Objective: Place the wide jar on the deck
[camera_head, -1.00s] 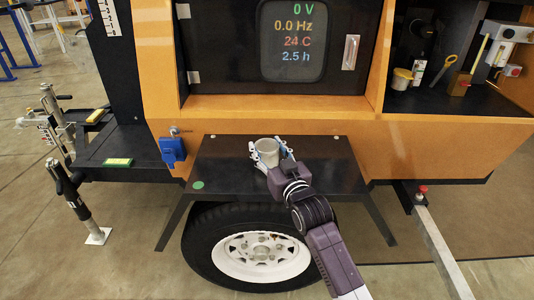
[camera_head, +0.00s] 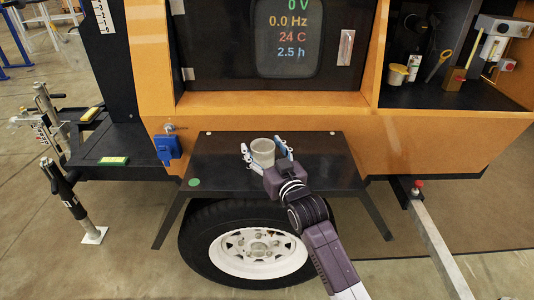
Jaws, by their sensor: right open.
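The wide jar (camera_head: 263,151), a pale grey cup-like container, stands upright on the black deck (camera_head: 225,175) above the wheel. My right gripper (camera_head: 264,152) reaches in from the lower right, with its fingers apart on either side of the jar. It is open, and I cannot tell whether a finger touches the jar. The jar's lower front is partly hidden by the gripper. My left gripper is not in view.
A shelf compartment at the right holds a yellow-white tub (camera_head: 397,74) and other small items. A blue box (camera_head: 167,149) hangs on the orange body left of the deck.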

